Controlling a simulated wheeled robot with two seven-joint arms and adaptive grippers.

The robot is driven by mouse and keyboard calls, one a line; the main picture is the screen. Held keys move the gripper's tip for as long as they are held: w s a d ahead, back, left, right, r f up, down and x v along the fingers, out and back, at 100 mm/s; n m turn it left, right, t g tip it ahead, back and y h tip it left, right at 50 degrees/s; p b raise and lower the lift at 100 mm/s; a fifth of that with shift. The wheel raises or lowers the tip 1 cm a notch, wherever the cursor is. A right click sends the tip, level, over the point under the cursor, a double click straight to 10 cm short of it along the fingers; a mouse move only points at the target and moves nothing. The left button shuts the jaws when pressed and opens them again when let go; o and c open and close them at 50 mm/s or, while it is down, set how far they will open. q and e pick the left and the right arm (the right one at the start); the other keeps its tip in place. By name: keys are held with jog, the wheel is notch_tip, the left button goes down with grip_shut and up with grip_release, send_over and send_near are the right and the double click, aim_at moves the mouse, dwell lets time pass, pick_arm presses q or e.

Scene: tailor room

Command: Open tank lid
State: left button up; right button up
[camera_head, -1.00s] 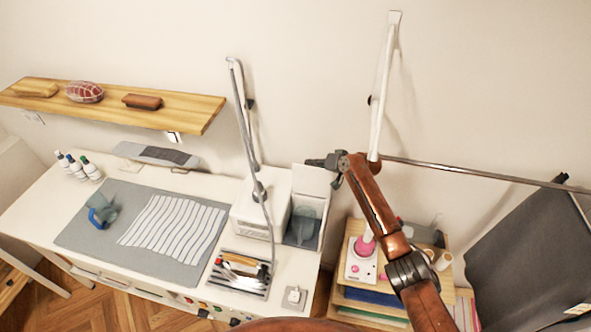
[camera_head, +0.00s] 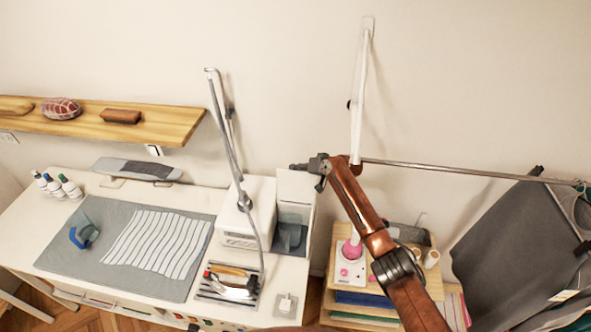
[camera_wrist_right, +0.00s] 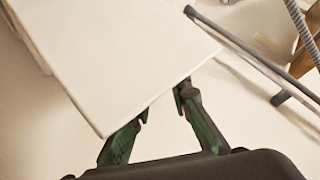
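The white ironing station (camera_head: 243,222) stands at the right end of the table. Its tank (camera_head: 290,240), greyish and see-through, is on its right side. The white lid (camera_head: 295,190) stands raised at the back of the tank, and the tank's top shows open. My right gripper (camera_head: 308,174) is at the upper right corner of the lid. In the right wrist view the two green-black fingers (camera_wrist_right: 160,120) are apart, with the lid's pale panel (camera_wrist_right: 110,60) beyond and partly between them. I cannot tell whether they touch it. My left gripper is not in view.
A metal hose stand (camera_head: 226,140) rises beside the station. An iron (camera_head: 235,285) rests in front of it. A white pole (camera_head: 360,90) and a horizontal rail (camera_head: 450,170) are close to my right arm. A wooden shelf unit (camera_head: 385,300) stands right of the table.

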jog(key=o, duration=0.5)
jog(key=shift+d+f, duration=0.25)
jog(key=shift+f, duration=0.25)
jog(key=shift+d+f, duration=0.2)
jog(key=shift+f, duration=0.3)
jog(key=shift+a+r, duration=0.15)
jog(key=shift+s+r, duration=0.1)
jog(key=shift+r, duration=0.05)
jog(key=s+d+r, duration=0.3)
jog(key=s+d, duration=0.6)
jog(key=d, duration=0.4)
jog(key=shift+s, duration=0.2)
